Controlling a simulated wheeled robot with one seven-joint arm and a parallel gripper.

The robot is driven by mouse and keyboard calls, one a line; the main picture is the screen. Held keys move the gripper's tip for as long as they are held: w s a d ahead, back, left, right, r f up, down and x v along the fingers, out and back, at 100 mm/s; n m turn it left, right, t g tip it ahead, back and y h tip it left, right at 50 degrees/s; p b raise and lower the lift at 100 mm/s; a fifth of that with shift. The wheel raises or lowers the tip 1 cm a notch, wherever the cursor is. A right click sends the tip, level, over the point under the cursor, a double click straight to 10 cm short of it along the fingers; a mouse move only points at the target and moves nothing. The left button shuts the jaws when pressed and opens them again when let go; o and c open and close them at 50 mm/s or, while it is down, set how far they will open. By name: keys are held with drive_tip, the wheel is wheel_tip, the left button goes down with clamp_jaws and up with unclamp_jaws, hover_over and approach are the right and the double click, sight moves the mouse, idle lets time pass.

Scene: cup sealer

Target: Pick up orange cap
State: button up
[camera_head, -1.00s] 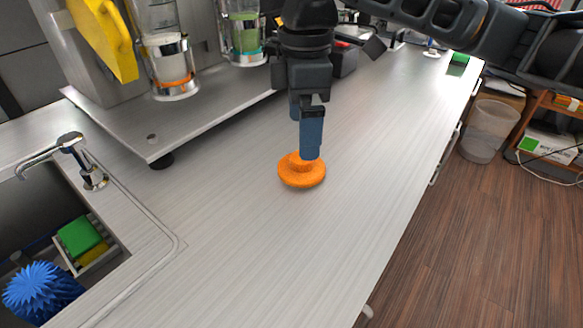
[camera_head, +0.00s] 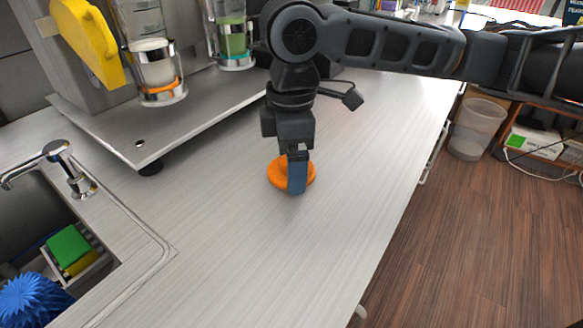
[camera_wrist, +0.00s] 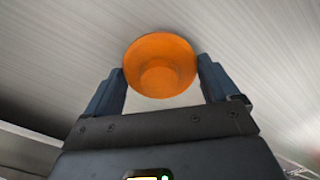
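The orange cap (camera_head: 276,173) lies on the light grey counter. It is a round disc with a raised knob in its middle, as the wrist view shows (camera_wrist: 160,52). My gripper (camera_head: 297,187) is low over the counter, and its blue finger covers part of the cap in the head view. In the wrist view, the two fingers of my gripper (camera_wrist: 162,70) are apart, with the cap between and just beyond their tips. I cannot tell whether either finger touches the cap.
A metal machine base (camera_head: 130,120) with cups stands at the back left. A sink with a faucet (camera_head: 65,160), a green sponge (camera_head: 68,245) and a blue spiky object (camera_head: 32,300) is at the left. The counter in front and right of the cap is clear.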

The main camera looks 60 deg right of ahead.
drive_tip(key=c, duration=0.5)
drive_tip(key=shift+r, duration=0.15)
wheel_tip(320, 180, up, 18)
drive_tip(key=p, duration=0.1)
drive_tip(key=w+a+r+m+p, duration=0.1)
drive_tip(key=w+r+m+p, duration=0.1)
drive_tip(key=w+r, duration=0.5)
drive_tip(key=w+a+r+m+p, duration=0.2)
drive_tip(key=w+r+m, duration=0.1)
drive_tip(key=w, duration=0.8)
drive_tip(key=w+a+r+m+p, duration=0.15)
drive_tip(key=w+r, duration=0.35)
drive_tip(key=w, duration=0.5)
drive_tip(key=shift+m, duration=0.35)
drive_tip(key=shift+s+d+f+b, duration=0.1)
drive_tip(key=shift+d+f+b, duration=0.05)
drive_tip(key=shift+f+b, duration=1.3)
drive_tip(key=shift+s+d+f+b, duration=0.15)
drive_tip(key=shift+f+b, duration=1)
drive_tip(key=shift+f, duration=0.6)
